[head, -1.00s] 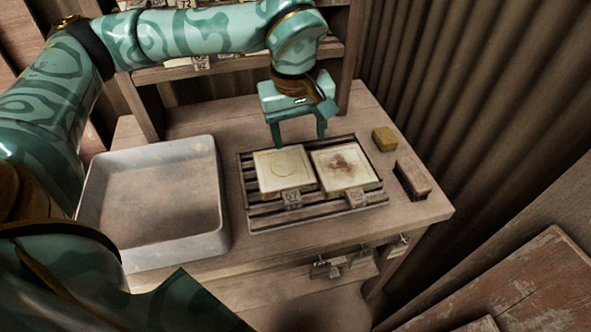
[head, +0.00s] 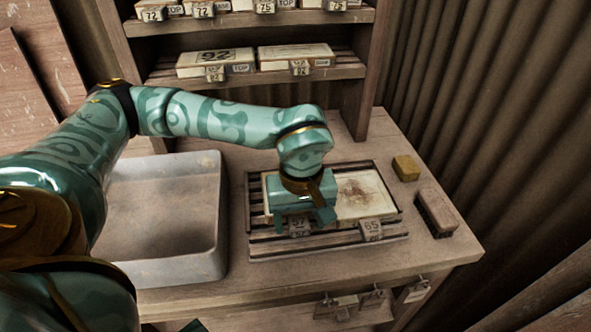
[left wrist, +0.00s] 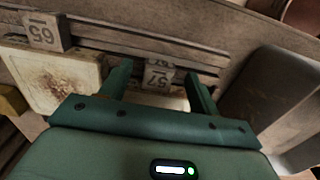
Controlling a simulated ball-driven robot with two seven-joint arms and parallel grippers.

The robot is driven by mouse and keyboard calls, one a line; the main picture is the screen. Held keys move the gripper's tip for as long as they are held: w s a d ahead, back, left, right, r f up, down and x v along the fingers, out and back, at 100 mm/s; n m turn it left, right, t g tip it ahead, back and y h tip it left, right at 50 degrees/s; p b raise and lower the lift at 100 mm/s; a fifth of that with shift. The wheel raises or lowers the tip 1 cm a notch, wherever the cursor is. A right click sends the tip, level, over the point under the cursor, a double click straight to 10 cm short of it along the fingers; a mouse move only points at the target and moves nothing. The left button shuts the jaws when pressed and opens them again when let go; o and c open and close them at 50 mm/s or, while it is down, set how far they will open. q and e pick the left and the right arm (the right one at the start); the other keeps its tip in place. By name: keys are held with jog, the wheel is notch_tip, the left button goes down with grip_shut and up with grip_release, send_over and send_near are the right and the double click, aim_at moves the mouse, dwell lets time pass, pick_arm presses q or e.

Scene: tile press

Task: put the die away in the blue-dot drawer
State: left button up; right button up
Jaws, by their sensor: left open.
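Two pale square dies lie side by side on a slatted rack (head: 330,245). The stained right one (head: 365,192) has a block marked 65 (head: 371,229), and it also shows in the left wrist view (left wrist: 62,80). The left one is mostly hidden under my left gripper (head: 301,216); its block marked 57 (left wrist: 158,79) shows between the fingers. My left gripper (left wrist: 158,70) is open, low over this die, its fingers either side of the block; contact cannot be told. Drawer fronts with hanging tags (head: 417,290) show under the table edge; no blue dot is readable. My right gripper is out of view.
A grey basin (head: 165,215) stands left of the rack. A yellowish block (head: 406,168) and a dark-topped brush-like block (head: 436,214) lie on the right. Shelves behind hold numbered slabs, including one marked 92 (head: 214,61). A corrugated wall closes the right side.

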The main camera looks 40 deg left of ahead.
pick_arm(q)
notch_tip(320, 180, down, 2)
jog(key=shift+w, duration=0.1)
jog(key=shift+r, duration=0.15)
jog(key=shift+c, duration=0.6)
grip_shut()
jog(key=shift+r, duration=0.1)
